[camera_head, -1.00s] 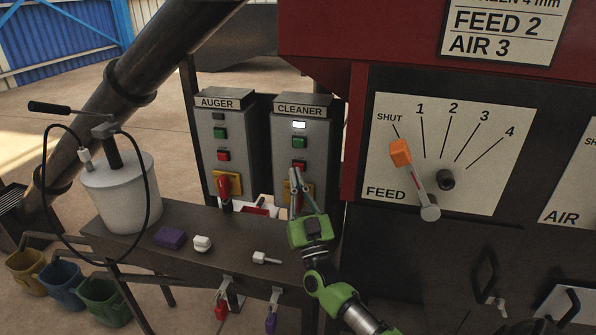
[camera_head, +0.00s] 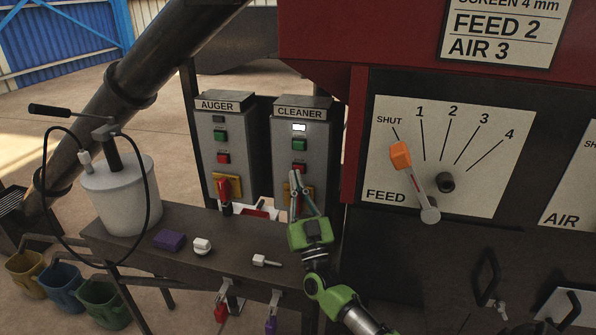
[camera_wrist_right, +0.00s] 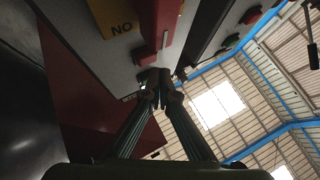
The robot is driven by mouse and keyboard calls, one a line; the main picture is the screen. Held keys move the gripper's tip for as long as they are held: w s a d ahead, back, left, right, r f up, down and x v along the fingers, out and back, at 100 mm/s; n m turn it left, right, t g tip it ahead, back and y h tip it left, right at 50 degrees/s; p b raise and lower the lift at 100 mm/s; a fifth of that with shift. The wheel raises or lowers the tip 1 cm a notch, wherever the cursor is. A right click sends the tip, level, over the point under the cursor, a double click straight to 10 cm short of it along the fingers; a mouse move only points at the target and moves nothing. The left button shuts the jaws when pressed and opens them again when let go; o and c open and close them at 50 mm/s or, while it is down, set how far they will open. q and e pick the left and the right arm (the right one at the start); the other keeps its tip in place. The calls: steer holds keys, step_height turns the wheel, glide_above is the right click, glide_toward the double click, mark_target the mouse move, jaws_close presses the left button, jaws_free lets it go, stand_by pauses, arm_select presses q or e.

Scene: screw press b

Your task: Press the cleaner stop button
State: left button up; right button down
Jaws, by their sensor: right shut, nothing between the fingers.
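The cleaner box (camera_head: 316,140) is a grey panel with a lit white lamp (camera_head: 299,127), a green button (camera_head: 299,144) and a red stop button (camera_head: 299,167) under it. A yellow plate (camera_head: 306,193) with a red switch sits below, partly hidden by my fingers. My right gripper (camera_head: 295,175) is shut and empty. Its tips overlap the lower edge of the red button in the head view; I cannot tell whether they touch it. My left gripper is out of view.
The auger box (camera_head: 221,145), with similar buttons and a red switch, stands to the left. The bench (camera_head: 190,255) below holds a purple block (camera_head: 170,239) and small white parts. The feed dial panel (camera_head: 440,120) with its orange-tipped lever is to the right.

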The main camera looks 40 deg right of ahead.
steer(key=shift+w+d, duration=0.1)
stand_by(0.3)
steer(key=shift+w+d, duration=0.2)
steer(key=shift+d, duration=0.05)
steer(key=shift+w+d+b, duration=0.3)
steer(key=shift+d+b, duration=0.05)
stand_by(0.7)
steer(key=shift+s+a+r, duration=0.1)
stand_by(0.4)
steer(key=shift+s+a+p, duration=0.5)
steer(key=shift+a+p, duration=0.05)
steer(key=shift+a, duration=0.05)
steer(key=s+a+p, duration=0.2)
steer(key=s+a, duration=0.1)
steer(key=shift+s+a+p, duration=0.15)
steer(key=shift+a+p, duration=0.15)
steer(key=shift+a, duration=0.1)
